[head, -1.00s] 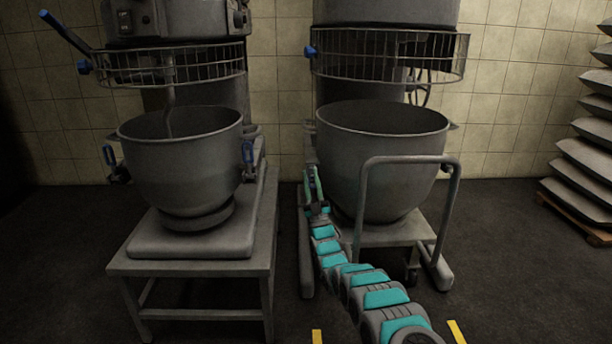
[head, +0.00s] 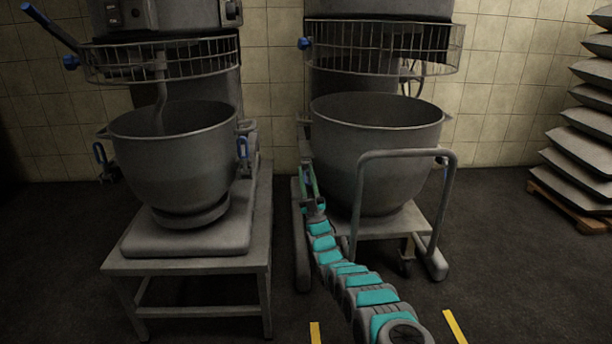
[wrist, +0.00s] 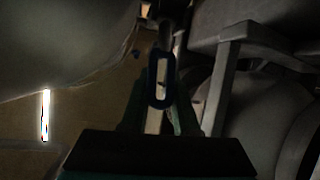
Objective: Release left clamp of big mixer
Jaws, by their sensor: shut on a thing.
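The big mixer (head: 378,60) stands at the right, with its grey bowl (head: 375,160) below the wire guard. My gripper (head: 308,170) is at the left side of this bowl, beside the rim's lower left. In the wrist view, the left clamp's dark blue loop handle (wrist: 154,80) stands upright between my gripper's two fingers (wrist: 160,112). The fingers are shut on the handle. The clamp's upper mechanism is dark and partly hidden, so its latch state is unclear. In the head view my gripper covers the handle.
A smaller mixer bowl (head: 172,155) stands on a metal table (head: 190,268) at the left, with blue clamp handles. A wheeled trolley with a tubular push handle (head: 405,155) is in front of the big bowl. Stacked sacks (head: 585,150) are at the far right. The front floor is open.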

